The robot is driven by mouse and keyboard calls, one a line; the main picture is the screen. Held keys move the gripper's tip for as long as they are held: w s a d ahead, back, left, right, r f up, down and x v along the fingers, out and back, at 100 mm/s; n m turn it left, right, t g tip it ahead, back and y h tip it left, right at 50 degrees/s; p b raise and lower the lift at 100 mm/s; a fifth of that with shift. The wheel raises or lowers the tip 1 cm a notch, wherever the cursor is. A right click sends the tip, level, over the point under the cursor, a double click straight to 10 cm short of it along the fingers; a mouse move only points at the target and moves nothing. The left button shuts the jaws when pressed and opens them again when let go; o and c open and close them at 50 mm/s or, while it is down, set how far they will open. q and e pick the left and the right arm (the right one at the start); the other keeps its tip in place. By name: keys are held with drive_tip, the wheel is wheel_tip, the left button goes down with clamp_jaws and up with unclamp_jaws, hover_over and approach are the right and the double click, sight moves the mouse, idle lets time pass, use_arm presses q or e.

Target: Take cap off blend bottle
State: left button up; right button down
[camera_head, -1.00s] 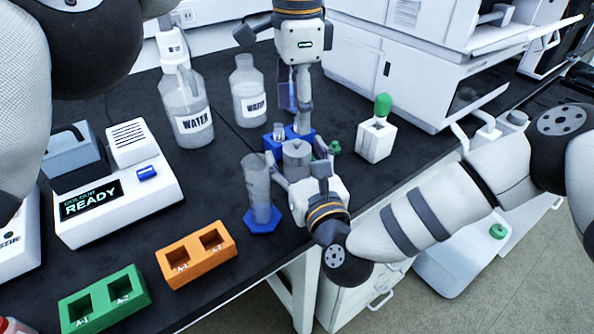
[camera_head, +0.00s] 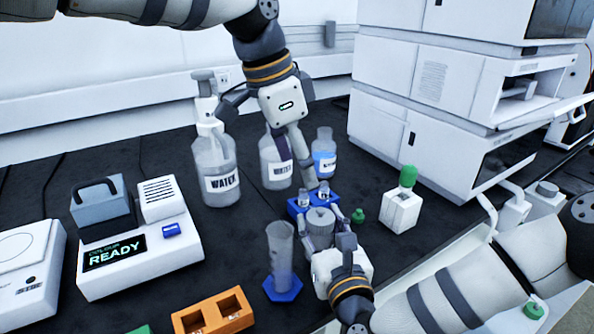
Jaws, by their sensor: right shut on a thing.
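My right gripper (camera_head: 324,240) reaches in from the lower right and is shut on a grey, translucent bottle (camera_head: 320,222) at the front of the bench. The bottle stands upright with a round top facing up; I cannot tell whether this is a cap or an open mouth, and no label shows. A small green cap (camera_head: 358,215) lies on the bench just right of it. My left gripper (camera_head: 268,130) comes from the top left, fingers spread wide, in front of the water bottles and above the blue rack. It appears empty.
A blue vial rack (camera_head: 300,207) stands behind the held bottle. A cylinder with a blue foot (camera_head: 283,288) is close on its left. A white holder with a green top (camera_head: 401,212) stands right. Water bottles (camera_head: 214,166) are behind; a colour reader (camera_head: 140,255) and orange rack (camera_head: 213,312) are left.

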sight(318, 210)
drive_tip(key=shift+f, duration=0.1)
use_arm(q)
drive_tip(key=shift+n+h, duration=0.4)
drive_tip(key=shift+h, duration=0.1)
drive_tip(key=x, duration=0.3)
drive_tip(key=s+x, duration=0.1)
drive_tip(key=x, duration=0.7)
drive_tip(key=shift+s+a+f, duration=0.15)
drive_tip(key=shift+f, duration=0.05)
drive_tip(key=c, duration=1.4)
drive_tip(key=shift+r, duration=0.15)
